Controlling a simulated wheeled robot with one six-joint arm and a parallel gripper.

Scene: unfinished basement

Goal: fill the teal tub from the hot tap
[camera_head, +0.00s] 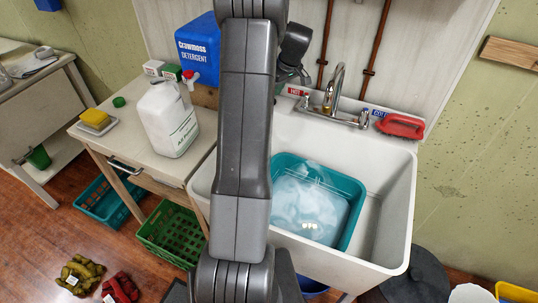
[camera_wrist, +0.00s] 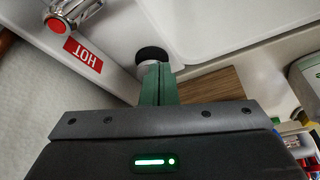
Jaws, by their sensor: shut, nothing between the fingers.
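The teal tub (camera_head: 357,190) sits in the white sink (camera_head: 390,245) with clear, pale water in it. The chrome tap (camera_head: 337,80) stands at the sink's back edge; I cannot make out a stream below its spout. The red HOT label (camera_head: 296,91) is left of the spout, and it also shows in the wrist view (camera_wrist: 83,57). The hot handle (camera_wrist: 75,14), chrome with a red cap, is at the wrist view's upper left. My gripper (camera_head: 303,79) is near the label and apart from the handle. Its green fingers (camera_wrist: 159,85) are shut and empty.
Left of the sink, a bench holds a white jug (camera_head: 168,120), a blue detergent container (camera_head: 202,50) and a yellow sponge (camera_head: 95,118). A dark round object (camera_wrist: 152,55) is just beyond my fingertips.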

